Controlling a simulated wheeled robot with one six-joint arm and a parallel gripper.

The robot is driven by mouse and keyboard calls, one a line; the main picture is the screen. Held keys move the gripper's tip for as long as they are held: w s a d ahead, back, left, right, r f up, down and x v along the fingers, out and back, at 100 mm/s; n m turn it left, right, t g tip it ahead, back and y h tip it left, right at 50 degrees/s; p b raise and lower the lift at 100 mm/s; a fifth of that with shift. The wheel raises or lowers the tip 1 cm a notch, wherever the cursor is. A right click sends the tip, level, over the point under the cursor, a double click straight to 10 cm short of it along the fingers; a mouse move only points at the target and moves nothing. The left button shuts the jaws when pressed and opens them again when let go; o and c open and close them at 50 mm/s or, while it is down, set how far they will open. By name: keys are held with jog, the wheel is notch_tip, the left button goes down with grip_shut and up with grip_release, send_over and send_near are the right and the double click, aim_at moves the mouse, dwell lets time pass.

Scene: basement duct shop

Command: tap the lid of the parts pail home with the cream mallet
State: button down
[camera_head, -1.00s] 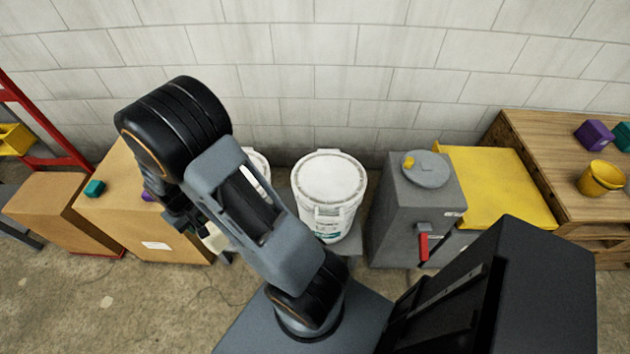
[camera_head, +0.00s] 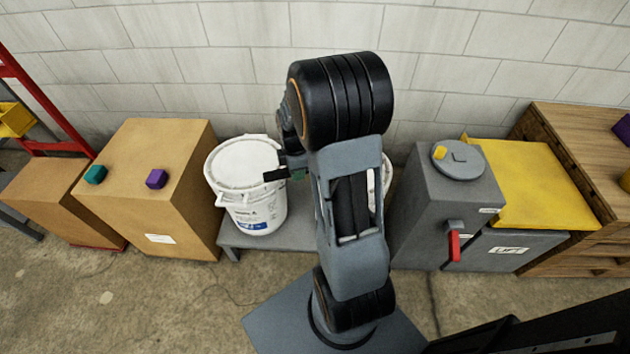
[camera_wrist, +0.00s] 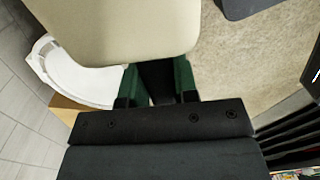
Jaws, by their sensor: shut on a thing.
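The cream mallet's head (camera_wrist: 115,28) fills the top of the wrist view. Its dark handle (camera_wrist: 158,80) is between the green fingers of my gripper (camera_wrist: 158,88), which is shut on it. In the head view my gripper (camera_head: 296,174) is beside the right edge of a lidded white pail (camera_head: 258,214); the mallet head is hidden there behind my arm. That pail's white lid (camera_head: 243,160) is on top; I cannot tell whether it is fully seated. A second white pail (camera_head: 386,178) is mostly hidden behind my arm. I cannot tell which is the parts pail.
The pails stand on a low grey bench (camera_head: 290,238). A cardboard box (camera_head: 178,205) with teal (camera_head: 95,174) and purple (camera_head: 156,179) blocks is left. A grey cabinet (camera_head: 425,205) with a red handle (camera_head: 454,246) is right. A block wall is behind.

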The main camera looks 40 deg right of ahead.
jog(key=d+n+b, duration=0.1)
jog(key=n, duration=0.1)
jog(key=s+d+f+n+b, duration=0.1)
jog(key=d+n, duration=0.1)
jog(key=s+d+n+b, duration=0.1)
jog(key=shift+s+d+f+n, duration=0.2)
jog(key=shift+d+f+n, duration=0.1)
jog(key=shift+n, duration=0.1)
jog(key=shift+f+b, duration=1.95)
jog(key=shift+f, duration=0.25)
notch_tip(320, 180, down, 4)
jog(key=f+b, duration=0.1)
jog(key=b, duration=0.2)
notch_tip(320, 180, up, 5)
jog(key=p, duration=0.3)
jog(key=shift+f, duration=0.2)
jog(key=shift+f, duration=0.1)
